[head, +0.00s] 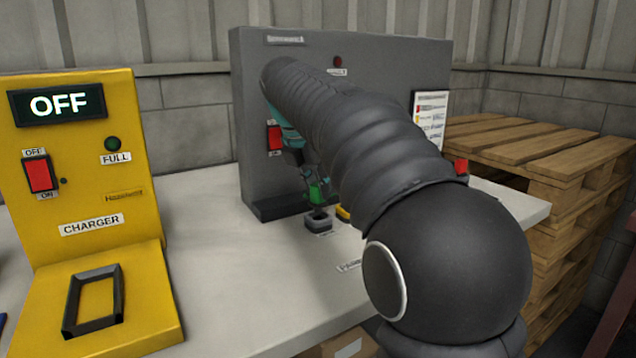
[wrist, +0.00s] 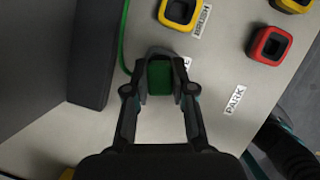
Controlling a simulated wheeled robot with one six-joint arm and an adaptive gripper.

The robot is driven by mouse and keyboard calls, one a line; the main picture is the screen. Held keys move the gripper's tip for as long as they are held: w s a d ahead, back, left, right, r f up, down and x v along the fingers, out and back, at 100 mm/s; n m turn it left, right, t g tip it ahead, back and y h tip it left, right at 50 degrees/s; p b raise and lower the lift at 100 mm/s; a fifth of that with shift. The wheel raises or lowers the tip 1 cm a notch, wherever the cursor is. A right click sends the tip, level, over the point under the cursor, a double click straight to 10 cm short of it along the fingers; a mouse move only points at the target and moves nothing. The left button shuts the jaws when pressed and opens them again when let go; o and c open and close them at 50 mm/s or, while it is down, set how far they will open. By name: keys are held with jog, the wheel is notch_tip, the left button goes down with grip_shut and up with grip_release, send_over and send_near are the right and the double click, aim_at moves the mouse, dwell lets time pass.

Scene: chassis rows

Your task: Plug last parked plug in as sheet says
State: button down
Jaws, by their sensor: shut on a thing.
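My gripper (wrist: 160,84) is shut on a green plug (wrist: 159,74), with a finger on each side of it. The plug also shows in the head view (head: 319,190), just above a small grey square holder (head: 318,222) on the bench. I cannot tell whether plug and holder touch. A green cable (wrist: 124,42) runs up beside the plug. The sheet (head: 430,118) hangs at the grey panel's right edge, with coloured marks too small to read. The grey panel (head: 400,62) is partly hidden behind my arm.
Yellow (wrist: 180,12) and red (wrist: 269,44) square holders with dark middles stand near the plug, by a PARK label (wrist: 235,99). A yellow charger (head: 85,170) reading OFF stands left. The panel has a red switch (head: 274,136). Pallets (head: 545,160) stand right.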

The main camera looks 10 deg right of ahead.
jog(key=shift+f+b, duration=0.75)
jog(key=shift+f, duration=0.55)
dwell(0.4)
jog(key=c, duration=0.9)
grip_release()
jog(key=v, duration=1.2)
